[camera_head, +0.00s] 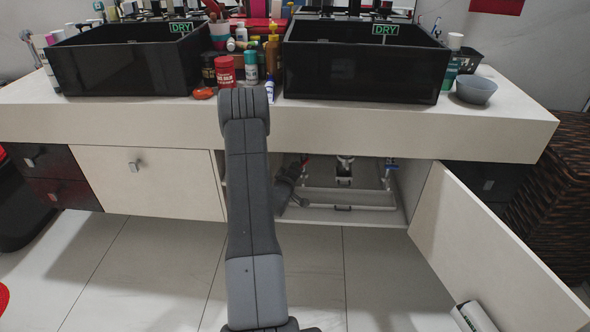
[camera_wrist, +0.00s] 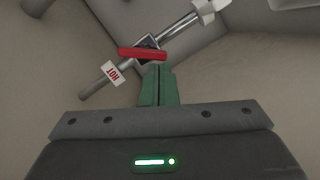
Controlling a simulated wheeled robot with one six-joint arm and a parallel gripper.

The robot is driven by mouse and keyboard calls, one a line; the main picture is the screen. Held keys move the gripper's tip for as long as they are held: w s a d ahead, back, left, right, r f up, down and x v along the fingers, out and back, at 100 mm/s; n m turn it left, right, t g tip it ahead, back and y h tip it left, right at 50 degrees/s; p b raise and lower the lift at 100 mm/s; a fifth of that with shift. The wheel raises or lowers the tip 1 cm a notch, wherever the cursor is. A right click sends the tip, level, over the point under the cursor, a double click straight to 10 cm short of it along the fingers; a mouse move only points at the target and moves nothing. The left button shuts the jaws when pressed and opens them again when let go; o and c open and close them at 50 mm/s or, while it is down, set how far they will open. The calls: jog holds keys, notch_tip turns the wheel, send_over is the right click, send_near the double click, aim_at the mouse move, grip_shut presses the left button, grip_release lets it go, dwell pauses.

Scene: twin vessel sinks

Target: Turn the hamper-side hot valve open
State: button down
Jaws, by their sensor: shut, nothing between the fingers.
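The hot valve's red lever (camera_wrist: 142,54) shows in the wrist view, set at an angle across a grey metal pipe (camera_wrist: 178,28). A white tag (camera_wrist: 112,73) marked HOT hangs on the pipe just left of the lever. My gripper (camera_wrist: 157,68) has its green fingers together and empty, with the tips just below the lever's right half; I cannot tell whether they touch it. In the head view a small red part (camera_head: 304,159) shows inside the open cabinet under the right sink. My arm reaches into this cabinet, and the fingertips are not distinguishable there.
The open cabinet door (camera_head: 490,255) swings out at the right, in front of the wicker hamper (camera_head: 558,180). A blue valve (camera_head: 390,163) and white pipes (camera_head: 345,207) are inside the cabinet. The countertop (camera_head: 400,120) overhangs the opening. A white cylinder (camera_head: 474,317) lies by the door.

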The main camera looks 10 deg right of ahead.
jog(key=shift+s+d+f+n+t+h+b, duration=0.1)
jog(key=shift+f+n+h+b, duration=0.15)
jog(key=shift+n, duration=0.4)
jog(key=shift+w+f+n+t+h+b, duration=0.1)
jog(key=shift+f+n+b, duration=0.1)
jog(key=shift+n+b, duration=0.3)
jog(key=shift+s+d+f+n+t+h+b, duration=0.1)
jog(key=shift+f+n+h+b, duration=0.1)
jog(key=shift+n, duration=0.55)
jog(key=shift+f+b, duration=0.15)
jog(key=shift+b, duration=0.25)
jog(key=shift+s, duration=0.1)
dwell(0.7)
